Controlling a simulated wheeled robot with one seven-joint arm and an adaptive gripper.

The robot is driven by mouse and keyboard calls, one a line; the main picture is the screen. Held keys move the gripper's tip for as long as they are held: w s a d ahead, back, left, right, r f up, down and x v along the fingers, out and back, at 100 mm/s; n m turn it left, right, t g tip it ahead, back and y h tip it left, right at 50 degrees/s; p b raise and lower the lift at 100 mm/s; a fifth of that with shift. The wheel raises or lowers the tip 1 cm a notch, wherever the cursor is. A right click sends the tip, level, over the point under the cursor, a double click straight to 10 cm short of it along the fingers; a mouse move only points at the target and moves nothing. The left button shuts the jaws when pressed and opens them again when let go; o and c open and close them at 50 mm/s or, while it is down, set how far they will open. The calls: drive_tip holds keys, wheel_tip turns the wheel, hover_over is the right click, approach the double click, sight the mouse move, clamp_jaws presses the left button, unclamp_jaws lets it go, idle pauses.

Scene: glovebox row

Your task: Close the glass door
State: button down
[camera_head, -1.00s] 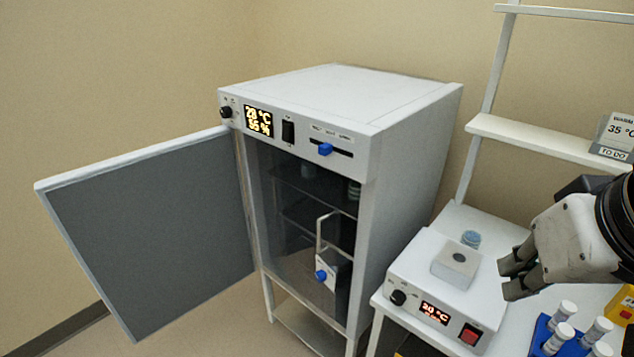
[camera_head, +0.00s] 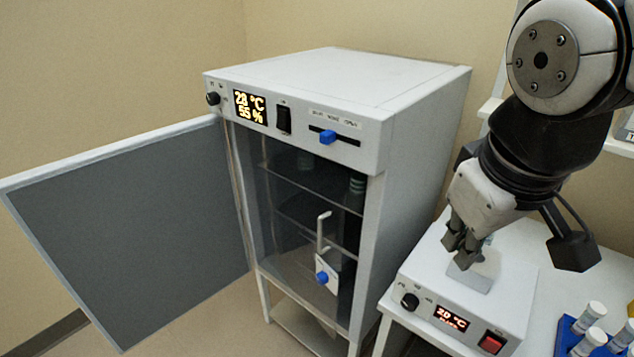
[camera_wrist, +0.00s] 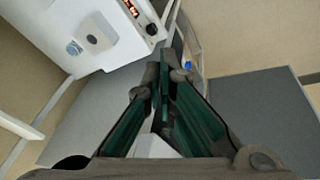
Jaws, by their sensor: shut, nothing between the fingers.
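The white cabinet (camera_head: 420,130) stands in the middle of the head view with its front open. Its glass door is hard to make out. A pale upright handle (camera_head: 321,232) and a white plate with a blue knob (camera_head: 322,278) show at the opening, and I cannot tell how far the glass stands from the frame. A grey panel door (camera_head: 130,220) with a white rim is swung wide open to the left. My gripper (camera_head: 460,255) is shut and empty, right of the cabinet and apart from it. Its fingers also fill the middle of the wrist view (camera_wrist: 163,90).
A white heater unit (camera_head: 470,310) with a pale block (camera_head: 476,272) on top lies below my gripper. A blue rack (camera_head: 570,340) with white-capped tubes stands at the lower right. Free room lies in front of the cabinet's opening.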

drive_tip(key=w+a+f+n+g+h+b, duration=0.1)
drive_tip(key=w+a+f+n+h+b, duration=0.1)
drive_tip(key=w+a+f+n+b, duration=0.5)
drive_tip(key=w+a+f+n+h+b, duration=0.25)
drive_tip(key=w+a+f, duration=0.25)
drive_tip(key=w+f, duration=0.45)
drive_tip(key=w+a+f+n+t+h+b, duration=0.1)
drive_tip(key=w+a+f+n+t+b, duration=0.1)
drive_tip(key=a+f+n+b, duration=0.6)
drive_tip(key=w+a+f+n+t+h+b, duration=0.15)
drive_tip(key=a+f+n, duration=0.25)
drive_tip(key=a+f, duration=0.8)
drive_tip(key=d+r+b+x, duration=0.1)
drive_tip(key=x, duration=1.4)
drive_tip(key=shift+d, duration=0.6)
